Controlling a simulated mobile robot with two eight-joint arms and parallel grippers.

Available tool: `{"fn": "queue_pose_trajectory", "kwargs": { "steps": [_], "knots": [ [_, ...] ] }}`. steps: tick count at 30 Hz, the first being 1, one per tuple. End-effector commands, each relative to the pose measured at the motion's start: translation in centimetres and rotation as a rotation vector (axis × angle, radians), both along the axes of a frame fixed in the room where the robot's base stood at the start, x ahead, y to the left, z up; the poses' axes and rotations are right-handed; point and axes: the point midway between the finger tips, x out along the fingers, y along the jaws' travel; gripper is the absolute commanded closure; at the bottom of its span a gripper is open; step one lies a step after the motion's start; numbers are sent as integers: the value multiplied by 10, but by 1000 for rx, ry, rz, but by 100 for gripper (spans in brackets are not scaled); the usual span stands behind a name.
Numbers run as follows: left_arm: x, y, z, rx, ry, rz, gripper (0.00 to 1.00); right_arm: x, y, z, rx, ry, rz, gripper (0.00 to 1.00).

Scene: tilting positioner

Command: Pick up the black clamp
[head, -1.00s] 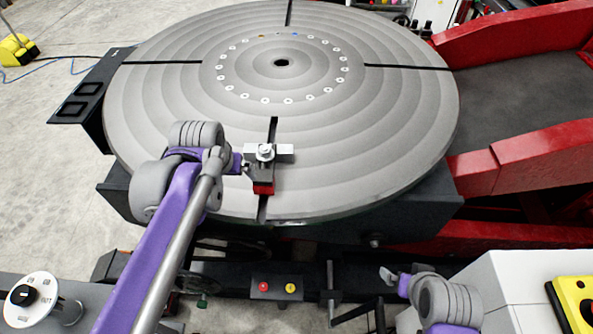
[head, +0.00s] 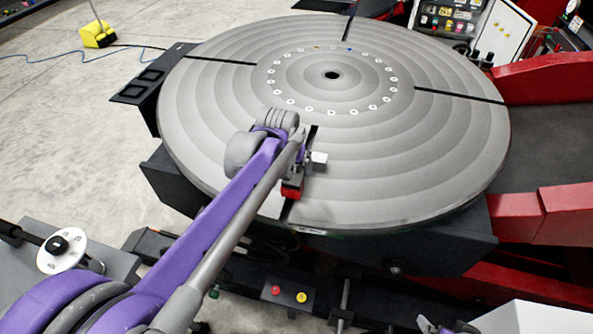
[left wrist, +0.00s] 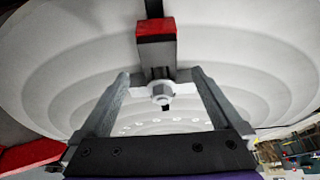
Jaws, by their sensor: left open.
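The black clamp (left wrist: 157,72) has a red end block and a pale bolt and nut. It sits over a radial slot near the front rim of the round grey turntable (head: 420,150). In the head view the clamp's red end (head: 292,190) shows, while my left wrist covers part of the rest. My left gripper (left wrist: 160,76) is open in the left wrist view, with one finger on each side of the clamp and visible gaps between. A small part of my right arm's end (head: 426,324) shows at the bottom edge; its fingers cannot be made out.
Red machine arms (head: 545,210) stand right of the turntable. A dark box (head: 150,85) juts out at its left. Red and yellow buttons (head: 288,293) sit below the front rim. A control panel (head: 455,18) stands at the back right. Most of the turntable top is bare.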

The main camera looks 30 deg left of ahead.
Motion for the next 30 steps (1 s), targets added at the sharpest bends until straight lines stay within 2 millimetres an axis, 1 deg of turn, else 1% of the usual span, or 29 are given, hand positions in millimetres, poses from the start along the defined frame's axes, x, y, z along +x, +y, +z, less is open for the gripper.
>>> {"fn": "queue_pose_trajectory", "kwargs": {
  "steps": [3,7,10,16,17,21,29,30],
  "knots": [
    [4,0,-19,0,0,0,0,0,0,1,0,-1,0,0],
    [10,1,-35,0,0,0,0,0,0,-1,0,1,0,0],
    [12,2,-40,0,0,0,0,0,0,-1,0,1,0,0],
    [12,2,-40,0,0,0,0,0,0,-1,0,1,0,0],
    [12,2,-40,0,0,0,2,0,0,-1,0,1,0,0],
    [12,2,-40,0,0,0,27,0,0,-1,0,1,0,0],
    [12,2,-40,0,0,0,74,0,0,-1,0,1,0,0],
    [12,2,-40,0,0,0,81,0,0,-1,0,1,0,0]
  ]
}}
